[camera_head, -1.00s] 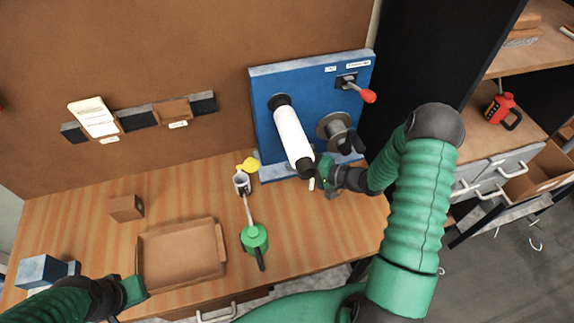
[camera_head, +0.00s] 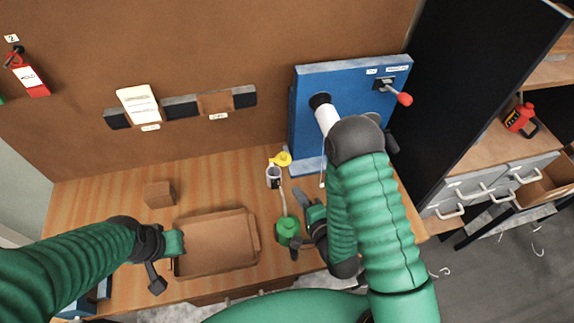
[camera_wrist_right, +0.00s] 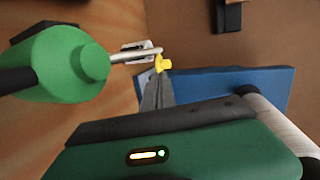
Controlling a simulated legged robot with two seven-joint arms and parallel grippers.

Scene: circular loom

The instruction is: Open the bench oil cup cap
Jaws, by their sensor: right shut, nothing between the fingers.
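The bench oil cup (camera_head: 273,178) is a small pale cup on the bench, left of the blue panel. Its yellow cap (camera_head: 281,159) shows at its back right edge, and the top of the cup looks dark. The yellow cap also shows in the right wrist view (camera_wrist_right: 164,63), just beyond my fingertips. My right gripper (camera_head: 299,196) is shut and empty, in front and to the right of the cup. In the right wrist view its fingers (camera_wrist_right: 157,80) point toward the cap; I cannot tell whether they touch it. My left gripper (camera_head: 176,243) is at the tray's left edge; its jaws are unclear.
A green oil can (camera_head: 288,230) stands right beside my right gripper, its thin spout reaching toward the cup. A brown tray (camera_head: 252,250) and a brown block (camera_head: 159,194) lie to the left. The blue panel (camera_head: 305,110) with a white roller stands behind my right arm.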

